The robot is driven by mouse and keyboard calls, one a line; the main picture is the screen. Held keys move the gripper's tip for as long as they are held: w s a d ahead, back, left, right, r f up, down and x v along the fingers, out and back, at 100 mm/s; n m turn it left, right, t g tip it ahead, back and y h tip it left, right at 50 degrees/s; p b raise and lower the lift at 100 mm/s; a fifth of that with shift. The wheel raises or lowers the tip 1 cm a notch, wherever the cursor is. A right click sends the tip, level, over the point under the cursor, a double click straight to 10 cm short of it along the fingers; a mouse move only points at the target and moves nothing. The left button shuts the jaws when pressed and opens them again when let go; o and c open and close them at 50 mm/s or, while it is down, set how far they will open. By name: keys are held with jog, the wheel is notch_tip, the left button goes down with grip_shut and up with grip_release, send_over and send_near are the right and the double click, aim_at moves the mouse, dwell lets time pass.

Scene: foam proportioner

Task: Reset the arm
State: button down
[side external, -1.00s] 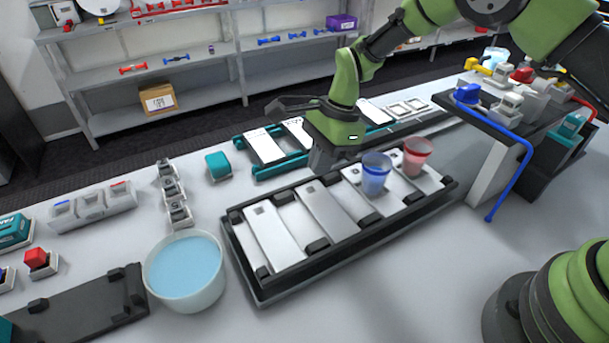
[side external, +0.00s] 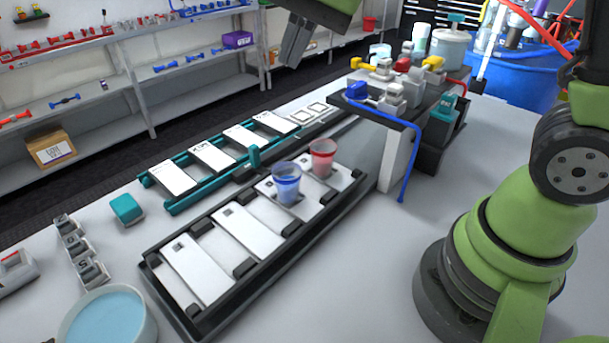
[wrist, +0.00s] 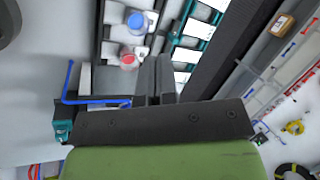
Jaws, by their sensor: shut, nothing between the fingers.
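My gripper (side external: 295,40) is high at the top of the side external view, in the air above and behind the bench. Its dark fingers are together with nothing between them. In the wrist view the gripper's fingers (wrist: 155,80) also lie side by side and empty. Below it on the bench is a black tray (side external: 190,325) with several white plates. A blue cup (side external: 286,184) and a red cup (side external: 322,157) stand upright on plates toward the tray's right end. Both cups also show in the wrist view, the blue one (wrist: 136,22) and the red one (wrist: 128,60).
A teal rack (side external: 180,205) with white plates lies behind the tray. A raised station with valves and a blue pipe (side external: 408,165) stands at right. A bowl of blue liquid (side external: 108,318) is at lower left. Shelves (side external: 120,60) line the back.

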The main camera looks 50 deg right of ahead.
jog(key=s+d+r+n+t, duration=0.1)
jog(key=s+n+t, duration=0.1)
jog(key=s, duration=0.6)
jog(key=s+d+r+n+t+h, duration=0.1)
jog(key=s+d+n+t, duration=0.1)
jog(key=s+n, duration=0.3)
jog(key=s, duration=0.2)
jog(key=shift+s+d+n, duration=0.2)
jog(key=shift+s+n, duration=0.1)
jog(key=shift+s, duration=0.05)
dwell(0.7)
